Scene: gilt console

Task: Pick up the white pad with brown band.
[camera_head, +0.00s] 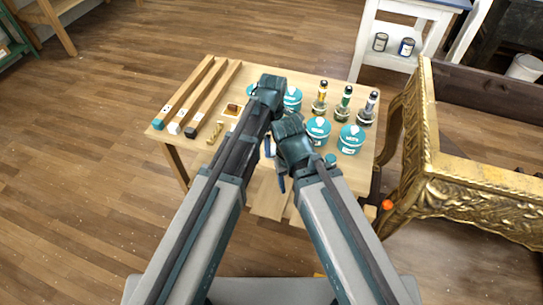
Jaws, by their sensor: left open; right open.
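The white pad with a brown band (231,110) appears to be the small pale piece with an amber-brown strip on the wooden table, right of the long bars. My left gripper (267,92) is over the table just right of the pad and apart from it; its arm hides much of the tabletop there. My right gripper (292,143) is lower in the picture, over the table's middle. Both grippers are open; their fingertips are mostly hidden behind my own wrists. I see nothing held.
Long wooden bars (205,95) with coloured ends lie left on the table (246,75). A small brass piece (214,133) lies near them. Teal tins (351,139) and small bottles (347,97) stand at the right. A carved gilt console (450,185) stands close to the table's right side.

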